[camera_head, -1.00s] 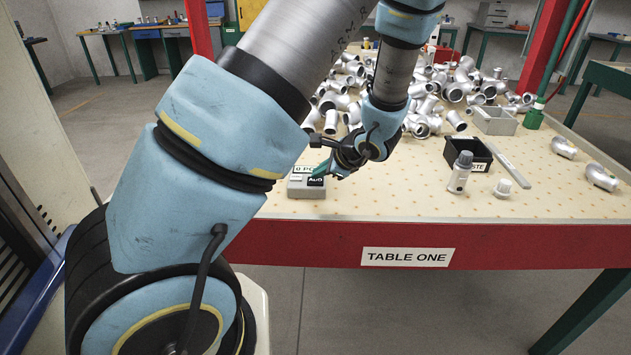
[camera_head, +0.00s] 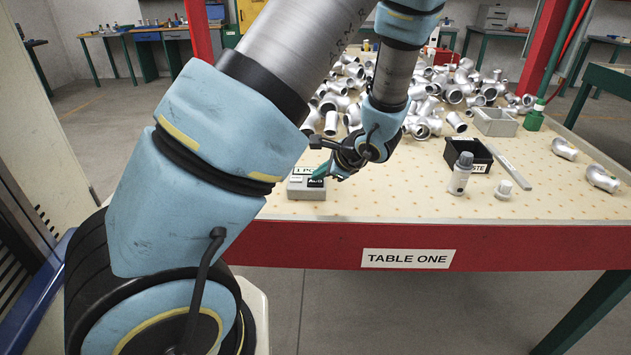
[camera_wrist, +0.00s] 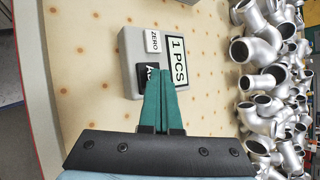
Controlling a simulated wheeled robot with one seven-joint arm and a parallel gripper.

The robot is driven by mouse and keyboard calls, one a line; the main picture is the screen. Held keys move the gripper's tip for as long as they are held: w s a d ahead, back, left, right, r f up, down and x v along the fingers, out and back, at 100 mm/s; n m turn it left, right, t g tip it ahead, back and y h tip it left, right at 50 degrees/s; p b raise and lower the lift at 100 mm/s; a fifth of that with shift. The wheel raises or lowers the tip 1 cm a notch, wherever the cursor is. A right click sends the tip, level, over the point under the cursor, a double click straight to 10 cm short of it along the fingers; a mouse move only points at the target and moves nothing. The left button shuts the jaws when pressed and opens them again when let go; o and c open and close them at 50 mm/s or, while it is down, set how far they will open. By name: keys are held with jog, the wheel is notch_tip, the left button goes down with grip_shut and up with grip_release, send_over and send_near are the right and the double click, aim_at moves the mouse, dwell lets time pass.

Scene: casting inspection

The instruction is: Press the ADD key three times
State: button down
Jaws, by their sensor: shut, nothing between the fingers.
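A small grey counter box (camera_head: 306,190) lies on the table near its front edge. In the wrist view the counter box (camera_wrist: 128,48) has a white ZERO key (camera_wrist: 153,41), a black ADD key (camera_wrist: 142,72) partly hidden by my fingers, and a display (camera_wrist: 178,62) that reads 1 PCS. My gripper (camera_wrist: 168,74) is shut and empty, with its green fingertips over or at the ADD key. I cannot tell whether the tips touch the key. In the head view my gripper (camera_head: 319,174) is just above the box's right part.
A heap of grey metal castings (camera_head: 455,92) covers the back of the table. The table front (camera_head: 500,205) is mostly clear.

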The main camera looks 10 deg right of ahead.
aim_at(320, 183)
jog(key=shift+r, duration=0.6)
jog(key=shift+r+p, duration=0.1)
jog(key=shift+p, duration=0.2)
jog(key=shift+r+p, duration=1.7)
jog(key=shift+r, duration=0.75)
jog(key=shift+s+f, duration=0.1)
dwell(0.3)
